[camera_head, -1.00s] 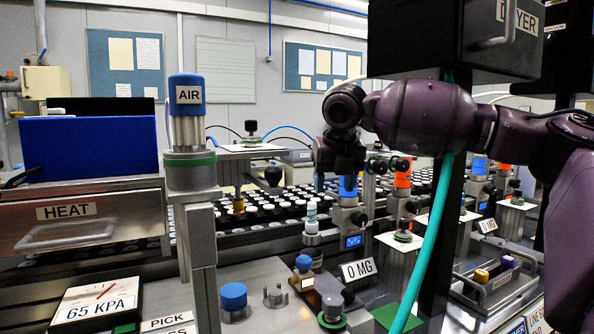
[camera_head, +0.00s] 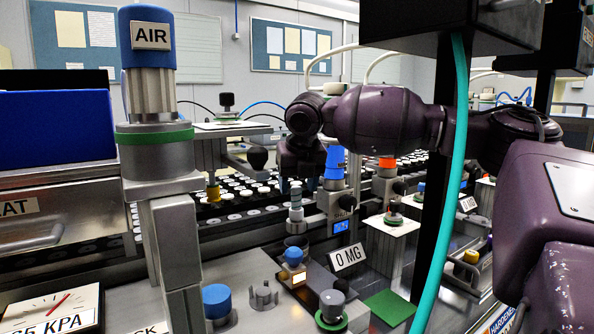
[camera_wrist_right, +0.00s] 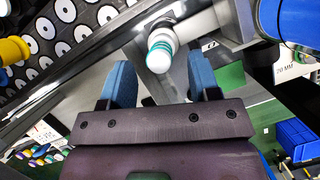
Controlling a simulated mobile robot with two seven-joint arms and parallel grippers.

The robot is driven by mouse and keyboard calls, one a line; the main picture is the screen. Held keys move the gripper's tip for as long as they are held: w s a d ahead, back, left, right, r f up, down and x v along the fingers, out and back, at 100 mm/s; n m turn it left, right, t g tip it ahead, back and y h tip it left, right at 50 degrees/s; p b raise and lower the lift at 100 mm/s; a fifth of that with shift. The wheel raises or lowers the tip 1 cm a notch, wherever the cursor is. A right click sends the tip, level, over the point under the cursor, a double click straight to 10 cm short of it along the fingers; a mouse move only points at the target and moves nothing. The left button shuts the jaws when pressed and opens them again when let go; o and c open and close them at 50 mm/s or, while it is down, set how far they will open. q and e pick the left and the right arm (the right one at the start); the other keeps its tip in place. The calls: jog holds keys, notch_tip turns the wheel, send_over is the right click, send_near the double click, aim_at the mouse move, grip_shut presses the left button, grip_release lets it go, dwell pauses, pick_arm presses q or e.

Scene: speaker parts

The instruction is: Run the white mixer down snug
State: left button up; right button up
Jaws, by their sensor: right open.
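The white mixer (camera_head: 296,212) is a slim white tube with banded rings, standing upright near the middle of the head view. In the right wrist view the mixer (camera_wrist_right: 160,50) shows teal rings and lies just beyond the fingertips, roughly centred between them. My right gripper (camera_head: 289,184) is close to the mixer's top in the head view. In the right wrist view its two blue fingers (camera_wrist_right: 162,80) are spread apart with nothing between them. What the mixer's lower end sits in is partly hidden. My left gripper is not in view.
A tall AIR column (camera_head: 155,160) is at left. A teal hose (camera_head: 447,200) hangs in front at right. Rows of white-topped parts (camera_head: 240,188) lie behind.

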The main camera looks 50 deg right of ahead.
aim_at(296, 210)
jog(key=shift+b+x, duration=0.3)
jog(key=shift+x, duration=1.5)
